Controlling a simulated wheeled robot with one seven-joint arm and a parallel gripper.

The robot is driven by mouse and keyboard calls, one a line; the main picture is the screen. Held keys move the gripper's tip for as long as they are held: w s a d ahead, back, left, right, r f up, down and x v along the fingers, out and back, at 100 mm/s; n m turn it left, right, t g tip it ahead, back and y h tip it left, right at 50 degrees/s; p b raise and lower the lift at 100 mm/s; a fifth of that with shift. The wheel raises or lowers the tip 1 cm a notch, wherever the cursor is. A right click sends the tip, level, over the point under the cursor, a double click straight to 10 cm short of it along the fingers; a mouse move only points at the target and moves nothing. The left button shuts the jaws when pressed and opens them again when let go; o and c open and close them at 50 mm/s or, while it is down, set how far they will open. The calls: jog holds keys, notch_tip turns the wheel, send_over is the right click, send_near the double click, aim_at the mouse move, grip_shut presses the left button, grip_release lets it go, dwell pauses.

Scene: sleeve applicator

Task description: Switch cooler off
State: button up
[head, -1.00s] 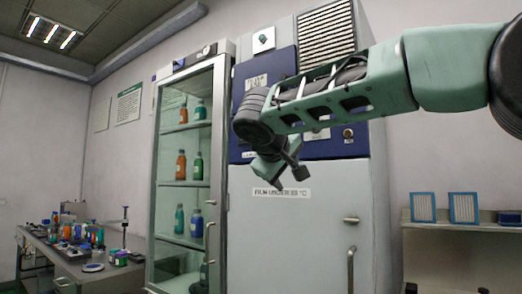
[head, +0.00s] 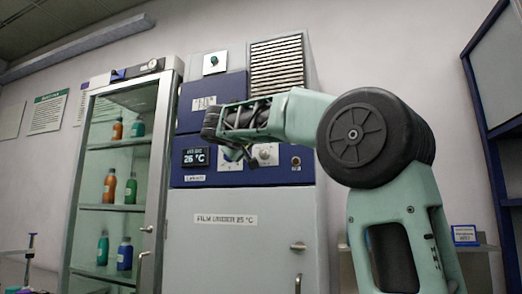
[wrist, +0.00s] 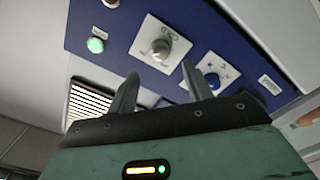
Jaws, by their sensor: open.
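The cooler is a tall grey cabinet (head: 240,240) with a blue control panel (head: 222,175). Its display (head: 195,157) reads about 26 °C. The panel has a right-hand dial (head: 266,153) on a white plate, also in the wrist view (wrist: 160,50), and a second dial (wrist: 212,80) beside it. My gripper (wrist: 163,88) is open and empty, pointing at the panel near the dials. I cannot tell whether it touches the panel.
A glass-door cabinet (head: 120,180) with several bottles stands to the left. A shelf unit (head: 490,110) stands at the right.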

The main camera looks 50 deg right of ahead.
aim_at(263, 153)
jog(key=p+x, duration=0.2)
jog(key=x, duration=0.6)
jog(key=shift+a, duration=0.1)
jog(key=shift+c, duration=0.3)
jog(key=c, duration=0.9)
